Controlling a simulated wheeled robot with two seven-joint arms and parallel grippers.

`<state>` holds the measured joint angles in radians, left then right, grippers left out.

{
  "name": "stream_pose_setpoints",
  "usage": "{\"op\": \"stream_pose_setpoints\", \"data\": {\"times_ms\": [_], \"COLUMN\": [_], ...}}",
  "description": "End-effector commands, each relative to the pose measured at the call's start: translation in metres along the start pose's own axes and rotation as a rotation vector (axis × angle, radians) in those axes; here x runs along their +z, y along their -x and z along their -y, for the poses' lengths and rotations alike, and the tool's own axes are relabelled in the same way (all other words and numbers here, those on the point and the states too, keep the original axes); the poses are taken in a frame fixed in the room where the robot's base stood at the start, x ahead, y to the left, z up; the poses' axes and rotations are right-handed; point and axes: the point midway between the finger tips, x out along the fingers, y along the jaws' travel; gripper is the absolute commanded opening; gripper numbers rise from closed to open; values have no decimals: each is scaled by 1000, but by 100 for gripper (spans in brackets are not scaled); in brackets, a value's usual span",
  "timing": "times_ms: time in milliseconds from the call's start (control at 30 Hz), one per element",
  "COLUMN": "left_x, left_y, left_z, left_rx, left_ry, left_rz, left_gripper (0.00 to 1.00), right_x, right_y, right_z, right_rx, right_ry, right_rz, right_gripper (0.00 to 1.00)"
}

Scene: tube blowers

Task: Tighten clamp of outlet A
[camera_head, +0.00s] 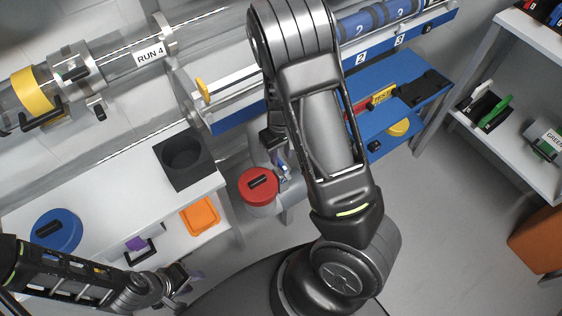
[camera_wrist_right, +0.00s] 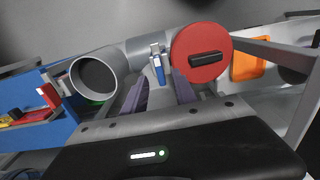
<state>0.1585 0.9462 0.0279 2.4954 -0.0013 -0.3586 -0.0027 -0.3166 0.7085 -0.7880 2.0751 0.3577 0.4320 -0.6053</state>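A pipe outlet with a red cap (camera_head: 258,187) stands below the blue-fronted shelf; the cap also shows in the right wrist view (camera_wrist_right: 200,55). A small metal clamp with a blue lever (camera_wrist_right: 158,68) sits beside the red cap on the grey pipe. No letter A is readable on it. My right gripper (camera_wrist_right: 162,92) has its two fingers apart, with the blue lever showing beyond and between them; contact cannot be told. In the head view my right arm hides most of this gripper. My left gripper (camera_head: 180,283) is low at the left, away from the outlets, its fingers unclear.
An open grey pipe end (camera_wrist_right: 95,78) lies left of the clamp in the wrist view. A clear tube labelled RUN 4 (camera_head: 150,57) runs above.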

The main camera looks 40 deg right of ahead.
Motion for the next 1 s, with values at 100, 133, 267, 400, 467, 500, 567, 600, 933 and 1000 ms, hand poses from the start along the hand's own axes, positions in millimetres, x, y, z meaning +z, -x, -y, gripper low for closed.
{"op": "stream_pose_setpoints", "data": {"times_ms": [100, 133, 267, 400, 467, 500, 567, 600, 933, 1000], "left_x": [0, 0, 0, 0, 0, 0, 0, 0, 0, 0], "left_y": [-7, -7, -9, -10, -9, -9, -9, -9, -9, -9], "left_z": [3, 3, 4, 4, 4, 4, 4, 4, 4, 4], "left_rx": [0, 0, 0, 0, 0, 0, 0, 0, 0, 0], "left_ry": [0, 0, -1, -1, -1, -1, -1, -1, -1, -1], "left_rz": [0, 0, 0, 0, 0, 0, 0, 0, 0, 0], "left_gripper": [36, 36, 36, 36, 36, 36, 36, 36, 36, 36], "right_x": [1, 1, 0, 0, 0, 0, 0, 0, 0, 0], "right_y": [-22, -26, -37, -40, -40, -40, -40, -40, -40, -40], "right_z": [0, 0, 0, 0, 0, 0, 0, 0, 0, 0], "right_rx": [0, 0, -1, 0, 0, 0, -1, -1, -1, -1], "right_ry": [-2, -2, -2, 0, 0, 0, 0, 0, 0, 0], "right_rz": [3, 3, 1, 0, 0, 0, 0, 0, 0, 0], "right_gripper": [34, 34, 34, 34, 34, 34, 34, 33, 6, 0]}}
